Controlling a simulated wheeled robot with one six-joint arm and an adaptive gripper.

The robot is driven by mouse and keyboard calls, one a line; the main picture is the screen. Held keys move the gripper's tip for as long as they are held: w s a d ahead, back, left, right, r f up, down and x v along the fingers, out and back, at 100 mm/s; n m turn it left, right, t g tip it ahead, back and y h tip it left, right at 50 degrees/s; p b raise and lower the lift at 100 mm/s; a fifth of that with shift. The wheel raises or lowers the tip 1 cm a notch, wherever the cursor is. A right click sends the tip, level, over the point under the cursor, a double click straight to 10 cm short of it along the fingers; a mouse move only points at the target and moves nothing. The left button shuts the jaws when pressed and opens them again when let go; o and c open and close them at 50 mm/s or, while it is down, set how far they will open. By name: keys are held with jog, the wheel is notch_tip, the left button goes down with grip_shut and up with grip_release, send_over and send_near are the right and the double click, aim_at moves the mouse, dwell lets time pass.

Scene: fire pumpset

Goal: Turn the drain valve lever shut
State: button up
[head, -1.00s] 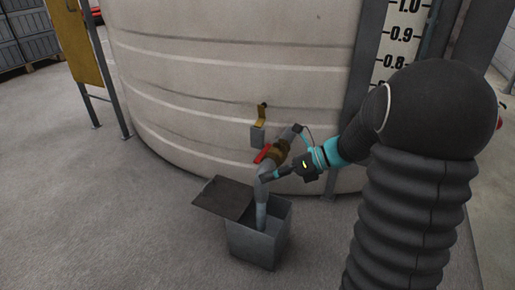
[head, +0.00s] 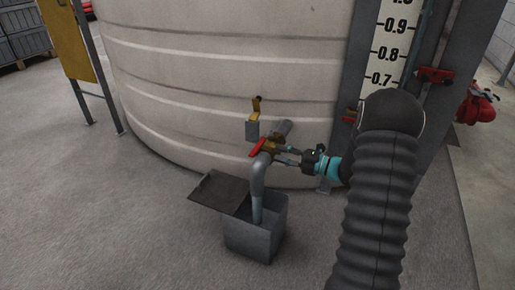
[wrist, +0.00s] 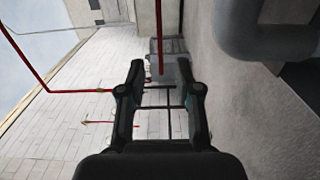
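The drain valve has a brass body (head: 271,147) on a grey pipe (head: 259,175) that comes out of the tank low down and bends down into an open box. Its red lever (head: 257,147) shows at the valve's left side, on the side away from my gripper. My gripper (head: 282,155) is just right of the valve, fingers pointing left at it; whether they touch it is unclear. In the wrist view, my gripper (wrist: 161,68) is open with a wide gap and nothing held. A thick grey pipe crosses the upper right there. The lever is not clearly identifiable in that view.
The grey box (head: 256,232) with its tilted lid (head: 220,192) stands below the pipe. The large pale tank (head: 200,80) is close behind. A brass fitting (head: 256,106) with a grey tag sits above the valve. A grey post (head: 362,60) rises at right.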

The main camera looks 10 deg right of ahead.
aim_at(257, 146)
jog(key=x, duration=0.9)
grip_shut()
